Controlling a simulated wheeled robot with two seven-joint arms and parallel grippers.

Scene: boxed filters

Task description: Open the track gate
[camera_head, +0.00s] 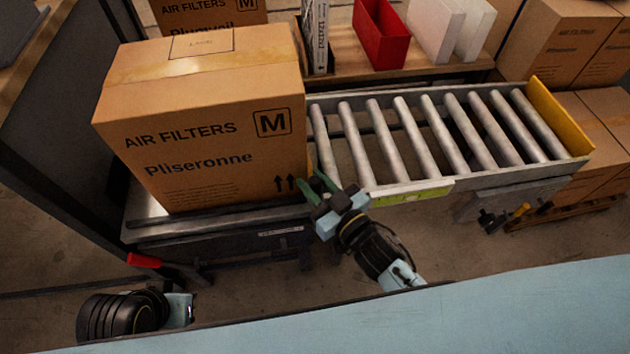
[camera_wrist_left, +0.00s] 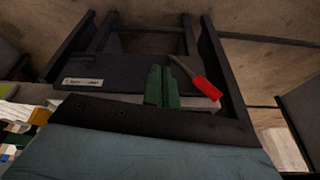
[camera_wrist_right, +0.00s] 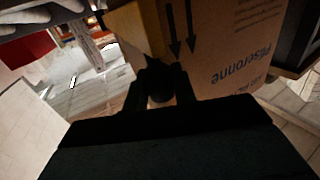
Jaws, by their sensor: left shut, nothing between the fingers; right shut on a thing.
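The track gate (camera_wrist_right: 138,32) shows as a yellow panel in the right wrist view, beside the printed side of the big carton. In the head view it is mostly hidden behind the carton and my gripper. My right gripper (camera_head: 318,187) is at the carton's lower right corner, where the roller track begins. Its fingers are shut on a dark round knob (camera_wrist_right: 160,84) by the gate's lower edge. My left gripper (camera_wrist_left: 162,86) is shut and empty, low in front of the dark stand and near a red lever (camera_wrist_left: 207,88). Its fingertips are hard to make out in the head view.
The "Pliseronne" air filter carton (camera_head: 205,130) stands on the platform left of the roller track (camera_head: 430,140). A yellow end plate (camera_head: 560,118) closes the track's far right end. A shelf behind holds a red bin (camera_head: 380,35) and white filters. More cartons (camera_head: 560,40) stand at right.

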